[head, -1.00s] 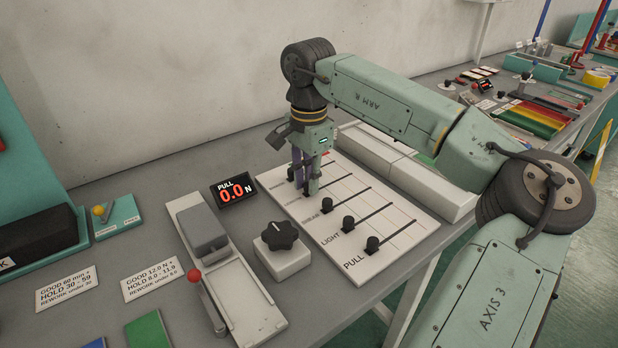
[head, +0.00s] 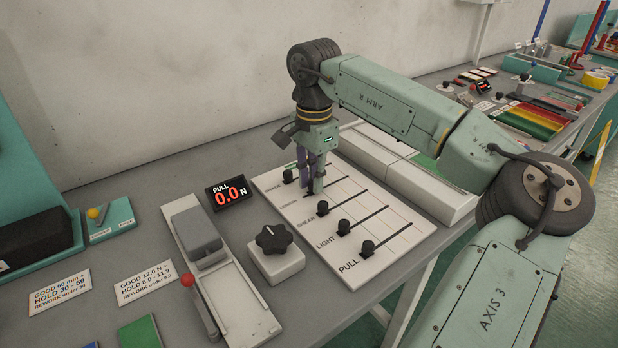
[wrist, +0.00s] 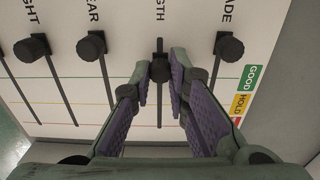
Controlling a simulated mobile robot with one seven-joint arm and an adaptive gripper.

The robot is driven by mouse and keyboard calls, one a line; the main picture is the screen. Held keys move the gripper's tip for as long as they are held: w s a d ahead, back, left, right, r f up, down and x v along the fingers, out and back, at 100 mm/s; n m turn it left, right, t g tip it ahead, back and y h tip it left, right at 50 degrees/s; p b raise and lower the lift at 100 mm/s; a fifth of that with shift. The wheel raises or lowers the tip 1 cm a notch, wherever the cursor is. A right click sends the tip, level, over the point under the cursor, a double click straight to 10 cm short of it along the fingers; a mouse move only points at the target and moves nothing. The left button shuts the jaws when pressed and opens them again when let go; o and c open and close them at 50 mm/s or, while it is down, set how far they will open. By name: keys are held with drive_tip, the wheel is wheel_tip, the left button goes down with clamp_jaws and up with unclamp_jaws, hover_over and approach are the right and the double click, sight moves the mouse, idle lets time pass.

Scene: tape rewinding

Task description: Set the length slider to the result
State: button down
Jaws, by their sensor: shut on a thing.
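The slider board (head: 386,248) is a white panel with several parallel slots and black knobs. My gripper (head: 311,188) is down over the LENGTH slot, between the GRADE knob (head: 288,175) and the SHEAR knob (head: 322,207). In the wrist view my gripper (wrist: 160,85) has its purple-padded fingers shut on the LENGTH knob (wrist: 160,70). That knob sits a little farther from its label than the neighbouring knobs sit from theirs.
The LIGHT knob (head: 343,227) and PULL knob (head: 367,247) stand at their label ends. Left of the board are a display (head: 231,193) reading PULL 0.0 N and a black dial (head: 274,239). GOOD/HOLD/REWORK cards (head: 60,290) lie at left.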

drive_tip(key=shift+w+d, duration=0.65)
drive_tip(key=shift+d, duration=0.2)
drive_tip(key=shift+a, duration=0.1)
drive_tip(key=c, duration=1.5)
unclamp_jaws()
drive_tip(key=shift+s, duration=0.1)
wheel_tip(320, 180, up, 12)
drive_tip(key=shift+r, duration=0.1)
drive_tip(key=shift+s, duration=0.1)
